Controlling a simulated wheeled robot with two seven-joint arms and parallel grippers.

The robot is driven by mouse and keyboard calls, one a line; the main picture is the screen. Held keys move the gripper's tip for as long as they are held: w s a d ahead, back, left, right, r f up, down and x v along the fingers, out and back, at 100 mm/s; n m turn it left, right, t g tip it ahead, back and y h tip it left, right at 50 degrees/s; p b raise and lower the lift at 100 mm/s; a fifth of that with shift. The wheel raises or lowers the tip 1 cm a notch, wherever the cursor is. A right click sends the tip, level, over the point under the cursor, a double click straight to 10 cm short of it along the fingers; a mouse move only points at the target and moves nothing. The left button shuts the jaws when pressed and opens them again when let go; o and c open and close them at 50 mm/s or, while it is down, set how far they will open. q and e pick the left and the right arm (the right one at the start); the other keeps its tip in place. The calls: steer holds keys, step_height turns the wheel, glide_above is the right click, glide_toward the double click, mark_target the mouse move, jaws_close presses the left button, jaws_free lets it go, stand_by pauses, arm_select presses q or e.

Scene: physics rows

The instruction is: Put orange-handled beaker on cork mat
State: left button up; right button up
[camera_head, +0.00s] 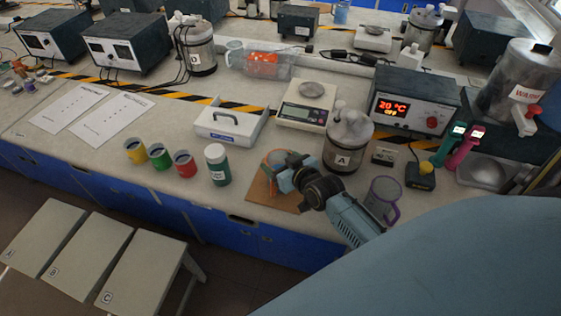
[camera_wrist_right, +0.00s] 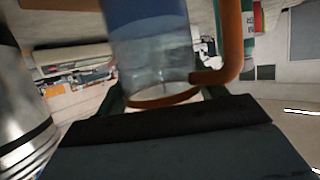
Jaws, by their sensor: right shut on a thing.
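The orange-handled beaker (camera_wrist_right: 150,60) fills the middle of the right wrist view, a clear vessel with an orange rim and handle. My right gripper (camera_head: 277,178) is shut on it. The brown cork mat (camera_head: 262,195) lies near the bench's front edge, under the gripper and beaker. I cannot tell whether the beaker touches the mat. My left gripper does not show.
A metal vessel marked A (camera_head: 345,150) stands close to the right of the gripper. A purple-handled beaker (camera_head: 382,196) stands right of my arm. A green-labelled bottle (camera_head: 217,166) stands left of the mat, with several coloured cups further left. A scale (camera_head: 304,112) stands behind.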

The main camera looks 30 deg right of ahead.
steer(key=o, duration=1.6)
steer(key=shift+f, duration=0.1)
steer(key=shift+r, duration=0.2)
steer(key=p+v, duration=0.1)
steer(key=v, duration=1.1)
